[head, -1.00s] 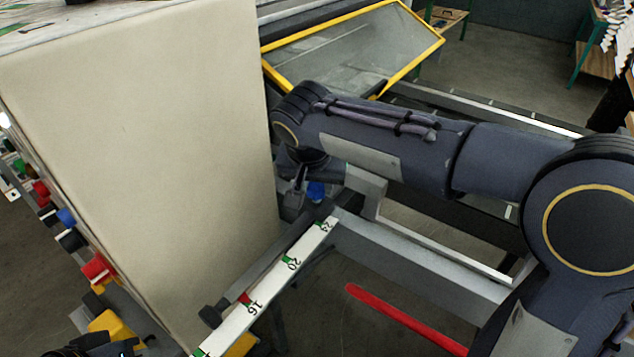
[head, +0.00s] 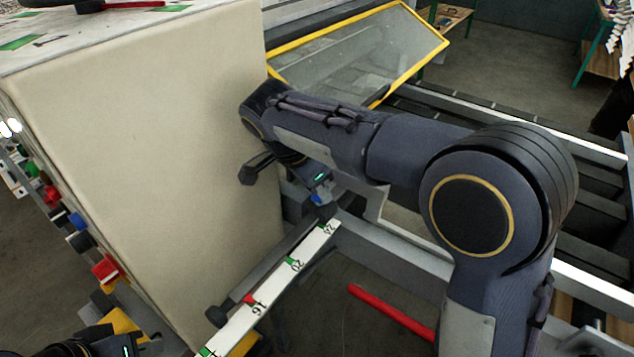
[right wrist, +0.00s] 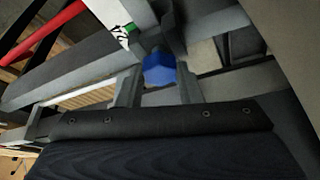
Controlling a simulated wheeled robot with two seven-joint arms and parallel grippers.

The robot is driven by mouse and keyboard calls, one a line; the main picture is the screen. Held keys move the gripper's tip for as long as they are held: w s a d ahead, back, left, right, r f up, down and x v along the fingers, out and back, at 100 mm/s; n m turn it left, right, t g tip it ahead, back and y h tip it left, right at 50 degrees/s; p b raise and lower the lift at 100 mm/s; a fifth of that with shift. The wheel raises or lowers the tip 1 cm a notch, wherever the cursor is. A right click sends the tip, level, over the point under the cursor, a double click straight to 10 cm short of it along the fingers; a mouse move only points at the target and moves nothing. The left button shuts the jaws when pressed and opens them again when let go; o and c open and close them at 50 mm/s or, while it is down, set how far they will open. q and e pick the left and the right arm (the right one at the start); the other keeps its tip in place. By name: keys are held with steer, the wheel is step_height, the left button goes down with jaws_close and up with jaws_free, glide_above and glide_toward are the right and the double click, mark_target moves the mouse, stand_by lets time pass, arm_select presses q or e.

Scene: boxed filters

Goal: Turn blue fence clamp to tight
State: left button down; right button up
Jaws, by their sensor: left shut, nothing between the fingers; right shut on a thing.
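The blue fence clamp (head: 318,200) sits at the far end of the scale rail (head: 272,283), close to the 24 mark, partly hidden by my right gripper. In the right wrist view the blue clamp (right wrist: 159,70) shows between the two grey fingers. My right gripper (head: 323,206) points down over the clamp and is shut on it; the fingers also show in the right wrist view (right wrist: 157,88). Which way the clamp is turned cannot be told. My left gripper (head: 130,346) is shut and empty at the bottom left, partly cut off by the frame edge.
A large beige box-shaped cabinet (head: 140,150) stands close to the left of my right arm. A yellow-framed clear guard (head: 360,55) is behind the arm. A red bar (head: 390,312) lies below the rail. Several coloured knobs (head: 104,268) line the left side.

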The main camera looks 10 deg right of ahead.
steer(key=shift+m, duration=0.4)
steer(key=o, duration=1)
steer(key=shift+c, duration=0.2)
steer(key=v, duration=0.8)
steer(key=shift+p, duration=0.4)
steer(key=shift+o, duration=0.3)
steer(key=shift+w, duration=0.1)
